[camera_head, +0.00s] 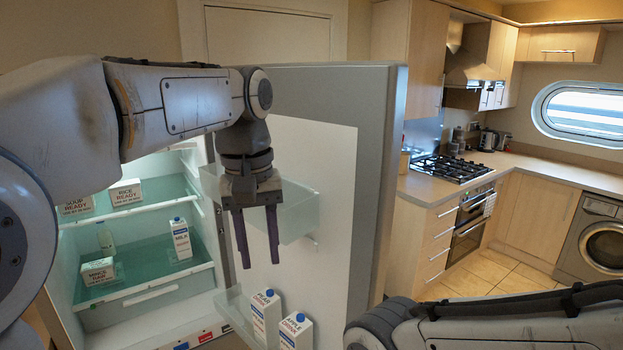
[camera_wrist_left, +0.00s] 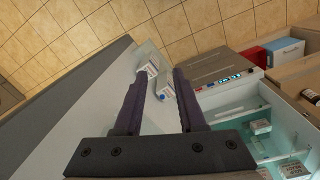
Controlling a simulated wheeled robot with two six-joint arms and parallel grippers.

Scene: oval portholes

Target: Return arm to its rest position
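My left arm (camera_head: 180,100) reaches in from the left. Its left gripper (camera_head: 257,262) points down in front of the open fridge door (camera_head: 320,190), with its two dark fingers apart and nothing between them. The wrist view also shows the parted fingers of the left gripper (camera_wrist_left: 161,75). The pear carton (camera_head: 265,315) and the apple drink carton (camera_head: 296,332) stand in the lower door shelf below the gripper, apart from it. My right arm (camera_head: 500,322) shows at the lower right; its gripper is out of view.
The fridge shelves hold a milk carton (camera_head: 181,238), a small bottle (camera_head: 105,238), a mince box (camera_head: 98,271) and a rice box (camera_head: 126,192). A clear door bin (camera_head: 290,212) is beside the gripper. A counter with a hob (camera_head: 452,168) stands at the right; the tiled floor is clear.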

